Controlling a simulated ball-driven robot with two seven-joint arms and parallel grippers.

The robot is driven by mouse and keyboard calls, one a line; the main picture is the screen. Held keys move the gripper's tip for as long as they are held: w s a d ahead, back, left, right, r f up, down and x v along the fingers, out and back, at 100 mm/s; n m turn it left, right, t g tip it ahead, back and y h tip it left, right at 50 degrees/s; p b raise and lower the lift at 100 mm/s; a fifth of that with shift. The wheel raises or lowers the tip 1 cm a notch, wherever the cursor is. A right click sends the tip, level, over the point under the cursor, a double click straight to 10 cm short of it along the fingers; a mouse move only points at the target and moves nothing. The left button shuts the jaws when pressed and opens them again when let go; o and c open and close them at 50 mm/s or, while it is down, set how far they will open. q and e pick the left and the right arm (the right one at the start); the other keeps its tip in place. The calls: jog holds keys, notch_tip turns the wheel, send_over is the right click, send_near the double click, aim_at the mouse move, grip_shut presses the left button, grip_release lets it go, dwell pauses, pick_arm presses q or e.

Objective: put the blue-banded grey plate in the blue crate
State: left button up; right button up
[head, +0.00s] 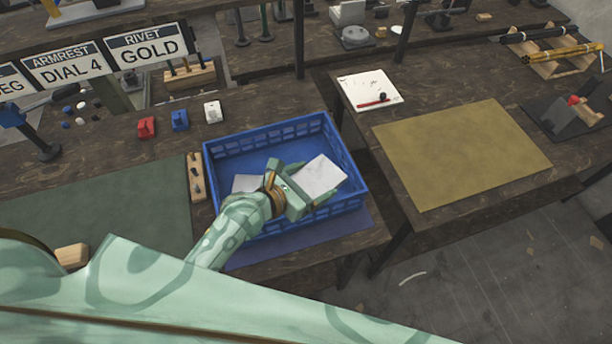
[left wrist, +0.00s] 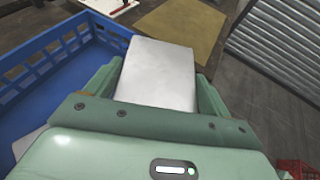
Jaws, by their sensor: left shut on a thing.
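My left gripper (head: 307,188) is over the right half of the blue crate (head: 352,183), shut on a pale grey plate (head: 321,175). In the left wrist view the same plate (left wrist: 160,72) sits between the two green fingers. No blue band shows on the part of it that I see. The crate wall (left wrist: 42,62) is to the left in that view. Another pale flat piece (head: 246,183) lies inside the crate at the left, partly hidden by my arm. I cannot tell whether the held plate touches the crate floor. My right gripper is not in view.
The crate stands on a blue mat (head: 245,256) at the bench edge. A wooden block with pegs (head: 196,177) stands close on its left. Red (head: 146,127), blue (head: 180,120) and white (head: 212,111) blocks lie behind. A tan mat (head: 460,152) on the right is clear.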

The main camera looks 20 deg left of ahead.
pick_arm(q)
jog(key=w+a+f+b, duration=0.1)
jog(key=w+f+b, duration=0.1)
jog(key=w, duration=0.1)
jog(key=w+a+f+b, duration=0.1)
jog(key=w+f+b, duration=0.1)
jog(key=w+f, duration=0.1)
jog(key=w+a+f+b, duration=0.2)
jog(key=w+f+b, duration=0.1)
jog(key=w, duration=0.1)
jog(key=shift+w+a+f, duration=0.15)
jog(key=shift+w+f, duration=0.05)
jog(key=shift+w, duration=0.15)
jog(key=f+b, duration=0.3)
jog(key=f, duration=0.1)
jog(key=shift+w+a, duration=0.15)
jog(key=shift+w, duration=0.15)
jog(key=shift+r, duration=0.2)
jog(key=shift+f+b, duration=0.45)
jog(key=shift+f, duration=0.15)
